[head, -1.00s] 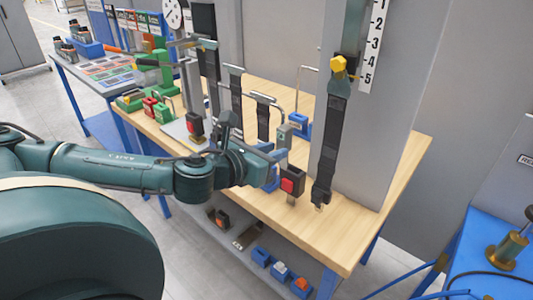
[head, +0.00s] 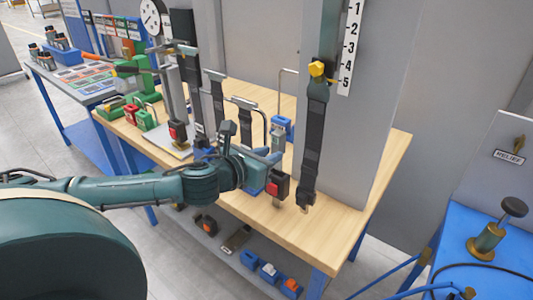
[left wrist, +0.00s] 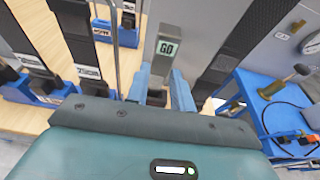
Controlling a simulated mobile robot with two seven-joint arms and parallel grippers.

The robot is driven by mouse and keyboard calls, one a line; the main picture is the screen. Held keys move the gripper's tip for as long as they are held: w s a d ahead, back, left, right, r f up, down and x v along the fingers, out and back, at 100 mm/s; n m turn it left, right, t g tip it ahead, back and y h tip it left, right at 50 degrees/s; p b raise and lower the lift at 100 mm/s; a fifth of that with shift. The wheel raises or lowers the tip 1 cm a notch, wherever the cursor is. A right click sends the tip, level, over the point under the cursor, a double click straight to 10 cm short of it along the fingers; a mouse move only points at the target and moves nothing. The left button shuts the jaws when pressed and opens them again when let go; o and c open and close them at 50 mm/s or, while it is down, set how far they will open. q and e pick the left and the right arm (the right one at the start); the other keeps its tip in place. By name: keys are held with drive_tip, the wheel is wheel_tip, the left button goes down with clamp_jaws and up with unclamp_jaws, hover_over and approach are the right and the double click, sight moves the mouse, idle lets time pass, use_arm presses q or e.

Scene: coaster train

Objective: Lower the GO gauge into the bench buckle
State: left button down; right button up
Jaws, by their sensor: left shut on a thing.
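The GO gauge (left wrist: 166,50) is a grey piece with a pale GO label, upright between my left gripper's blue fingers in the left wrist view. It also shows in the head view (head: 277,139). My left gripper (head: 268,157) is shut on it. The bench buckle (head: 277,184), black with a red face, stands on a short metal stalk near the bench's front edge. In the head view the gauge appears above the buckle, apart from it. My right gripper is not in view.
A grey post with a hanging black belt (head: 312,145) and a number scale (head: 350,45) stands right of the buckle. Belt stands and a blue block (head: 281,125) are behind. A blue table (head: 460,270) is at the right. The wooden bench's front right corner is clear.

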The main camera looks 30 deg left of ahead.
use_arm(q)
drive_tip(key=shift+r, duration=0.1)
idle(0.4)
drive_tip(key=shift+p, duration=0.8)
idle(0.9)
drive_tip(key=shift+f+b, duration=1.35)
drive_tip(key=shift+f, duration=0.6)
drive_tip(key=shift+f+b, duration=0.3)
drive_tip(key=shift+f, duration=0.15)
drive_tip(key=c, duration=1.2)
unclamp_jaws()
drive_tip(key=shift+o, duration=0.4)
drive_tip(key=shift+f, duration=0.1)
